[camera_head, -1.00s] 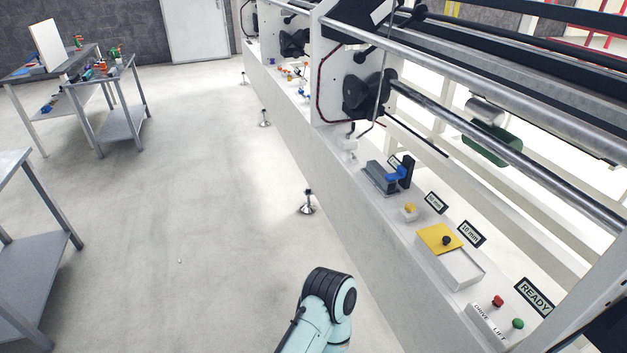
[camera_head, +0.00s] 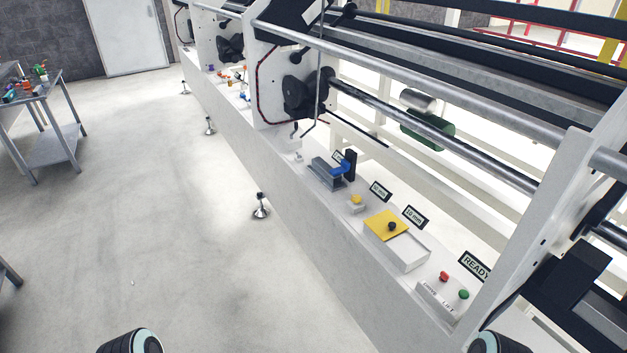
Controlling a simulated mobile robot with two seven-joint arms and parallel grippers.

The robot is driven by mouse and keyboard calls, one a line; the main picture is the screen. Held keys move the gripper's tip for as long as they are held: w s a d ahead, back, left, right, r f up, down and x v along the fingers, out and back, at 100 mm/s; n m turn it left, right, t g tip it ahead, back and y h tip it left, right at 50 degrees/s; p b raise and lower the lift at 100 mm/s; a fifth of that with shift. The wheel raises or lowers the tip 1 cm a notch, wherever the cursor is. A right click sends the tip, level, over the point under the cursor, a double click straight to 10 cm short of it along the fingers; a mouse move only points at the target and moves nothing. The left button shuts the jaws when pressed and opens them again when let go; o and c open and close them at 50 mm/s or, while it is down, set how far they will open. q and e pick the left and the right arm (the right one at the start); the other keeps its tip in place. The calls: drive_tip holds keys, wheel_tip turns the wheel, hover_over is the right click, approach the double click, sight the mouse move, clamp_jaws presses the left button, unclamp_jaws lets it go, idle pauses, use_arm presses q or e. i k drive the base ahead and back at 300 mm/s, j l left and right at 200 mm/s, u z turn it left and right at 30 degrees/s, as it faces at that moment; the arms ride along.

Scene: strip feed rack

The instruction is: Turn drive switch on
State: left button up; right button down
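The drive switch is a red knob (camera_head: 444,277) on a small white switch box (camera_head: 436,299) at the lower right of the rack's front ledge. The box front reads DRIVE below the red knob and LIFT below a green knob (camera_head: 463,294). Parts of my arms show at the bottom edge, one at the left and one at the right. Neither of my grippers is in view, and nothing of mine touches the switch box.
A READY sign (camera_head: 474,264) stands behind the box. A yellow plate (camera_head: 386,226) with a black knob lies on a white block to the left. A blue clamp part (camera_head: 341,168) sits farther along. A metal roller crosses above the ledge. The floor (camera_head: 150,230) at left is clear.

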sight(445, 276)
drive_tip(key=i+z, duration=0.1)
drive_tip(key=z, duration=0.3)
drive_tip(key=j+z, duration=0.1)
drive_tip(key=z, duration=0.25)
drive_tip(key=i+j+z, duration=0.1)
drive_tip(key=z, duration=0.3)
drive_tip(key=j+z, duration=0.15)
drive_tip(key=z, duration=0.2)
drive_tip(key=i+j+z, duration=0.15)
drive_tip(key=j, duration=0.2)
drive_tip(key=j+z, duration=0.2)
drive_tip(key=i+j+z, duration=0.15)
drive_tip(key=j, duration=0.35)
